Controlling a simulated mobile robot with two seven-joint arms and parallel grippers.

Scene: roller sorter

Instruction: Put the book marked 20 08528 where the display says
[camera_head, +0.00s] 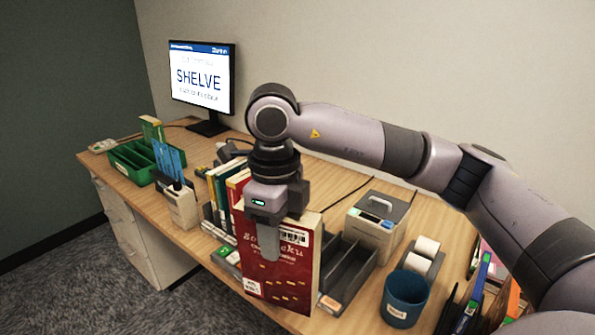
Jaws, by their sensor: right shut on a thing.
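My right gripper (280,235) is shut on a red book (285,272) and holds it upright by its top edge. The book has a white barcode label near its top right and a small white label at its lower left. I cannot read the number on it. The display (201,79) at the back left reads "SHELVE" in large letters, with smaller lines that I cannot make out. A row of upright books (222,184) stands just left of the held book. Black divided compartments (345,268) lie to its right, partly hidden by it. My left gripper is not in view.
A green crate (131,163) and a white holder with blue cards (181,207) stand at the left. A grey label device (378,222), a roll holder (424,258) and a blue bin (405,297) stand to the right. The desk's front edge (200,248) is near the held book.

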